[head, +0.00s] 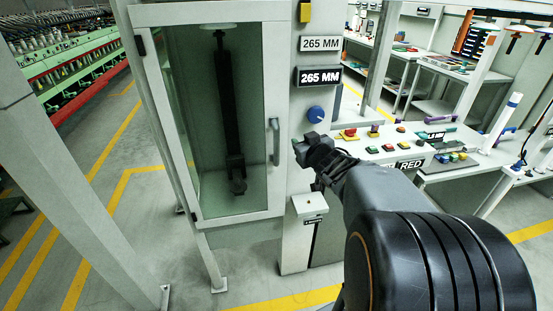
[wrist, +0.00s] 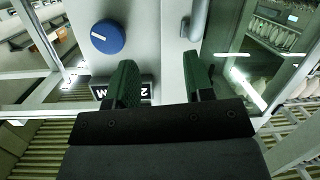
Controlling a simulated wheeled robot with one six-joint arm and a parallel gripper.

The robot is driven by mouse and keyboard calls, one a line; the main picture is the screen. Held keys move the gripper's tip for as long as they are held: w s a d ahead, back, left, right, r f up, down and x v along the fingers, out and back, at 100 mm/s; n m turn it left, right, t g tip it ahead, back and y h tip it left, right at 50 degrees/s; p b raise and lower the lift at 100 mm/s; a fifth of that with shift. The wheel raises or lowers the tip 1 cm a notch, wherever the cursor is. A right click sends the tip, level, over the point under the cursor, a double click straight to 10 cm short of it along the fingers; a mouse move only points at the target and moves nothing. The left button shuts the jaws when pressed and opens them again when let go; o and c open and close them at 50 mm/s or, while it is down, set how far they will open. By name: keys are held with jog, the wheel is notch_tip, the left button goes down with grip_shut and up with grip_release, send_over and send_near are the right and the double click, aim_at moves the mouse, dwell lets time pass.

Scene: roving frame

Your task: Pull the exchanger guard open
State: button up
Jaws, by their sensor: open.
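The exchanger guard (head: 258,90) is a tall glass door in a white frame on the front of a pale cabinet. It looks closed. Its grey vertical bar handle (head: 275,142) is on the door's right side, and the handle also shows in the wrist view (wrist: 199,22) at the top. My gripper (head: 303,148) is just right of the handle in the head view. In the wrist view, my gripper's two green fingers (wrist: 160,80) are apart with nothing between them. The handle's end is beyond the right finger, outside the gap. Whether they touch is unclear.
A blue knob (head: 315,114) is on the cabinet panel close above my gripper, under two "265 MM" labels (head: 319,76). A bench (head: 385,150) with coloured buttons stands to the right. A small white box (head: 309,204) is below. Open floor (head: 110,220) lies left of the cabinet.

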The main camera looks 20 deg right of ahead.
notch_tip(320, 180, down, 6)
jog(key=d+n+t+y+b, duration=0.2)
jog(key=n+y+b, duration=0.1)
jog(key=y, duration=0.4)
jog(key=n+y, duration=0.1)
jog(key=y, duration=0.1)
send_over(277, 162)
jog(key=w, duration=0.1)
jog(key=shift+d+f+g, duration=0.1)
jog(key=shift+f+g, duration=0.3)
jog(key=shift+f, duration=0.3)
grip_shut()
